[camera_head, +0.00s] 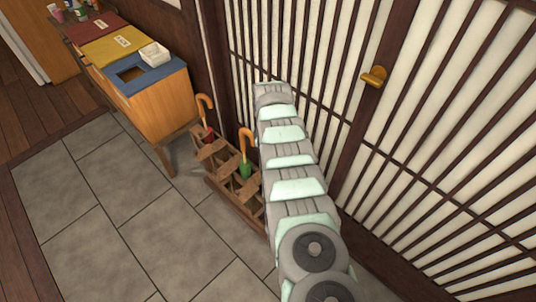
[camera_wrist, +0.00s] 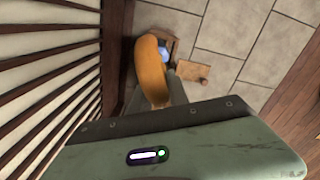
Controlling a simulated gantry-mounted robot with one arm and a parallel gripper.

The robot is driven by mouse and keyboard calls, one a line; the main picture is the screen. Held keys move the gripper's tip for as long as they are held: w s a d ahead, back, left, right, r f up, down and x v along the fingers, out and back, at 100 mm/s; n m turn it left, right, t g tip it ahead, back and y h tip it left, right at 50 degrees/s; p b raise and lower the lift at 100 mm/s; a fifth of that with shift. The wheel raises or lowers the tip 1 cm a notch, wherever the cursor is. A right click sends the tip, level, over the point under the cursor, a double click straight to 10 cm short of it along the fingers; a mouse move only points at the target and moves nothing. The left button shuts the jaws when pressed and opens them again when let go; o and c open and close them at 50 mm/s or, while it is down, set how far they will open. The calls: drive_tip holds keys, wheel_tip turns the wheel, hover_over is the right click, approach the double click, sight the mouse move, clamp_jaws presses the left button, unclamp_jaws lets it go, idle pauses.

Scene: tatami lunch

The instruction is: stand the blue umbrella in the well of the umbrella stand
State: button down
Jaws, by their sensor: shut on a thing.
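My gripper (camera_wrist: 165,100) is shut on the orange curved handle of the blue umbrella (camera_wrist: 151,68) in the wrist view. A small patch of blue shows below the handle, beside brown wood; most of the umbrella is hidden. I cannot tell whether its tip is inside a well. The wooden umbrella stand (camera_head: 213,153) is on the floor by the lattice wall in the head view. A green umbrella (camera_head: 245,168) and a red umbrella (camera_head: 209,136), both with orange hooked handles, stand in it. My arm hides the stand's near end, and my gripper is hidden in the head view.
A wooden cabinet (camera_head: 160,105) with coloured mats and a white box (camera_head: 154,54) stands beyond the stand. The lattice door (camera_head: 420,150) with a brass handle (camera_head: 374,76) is close on the right. The grey tiled floor (camera_head: 140,220) at left is clear.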

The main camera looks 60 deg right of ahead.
drive_tip(key=shift+f, duration=0.1)
drive_tip(key=c, duration=1.2)
unclamp_jaws()
drive_tip(key=shift+o, duration=0.5)
drive_tip(key=o, duration=0.5)
drive_tip(key=shift+o, duration=0.2)
drive_tip(key=shift+r+p, duration=3.35)
drive_tip(key=shift+r, duration=0.15)
drive_tip(key=shift+r, duration=0.1)
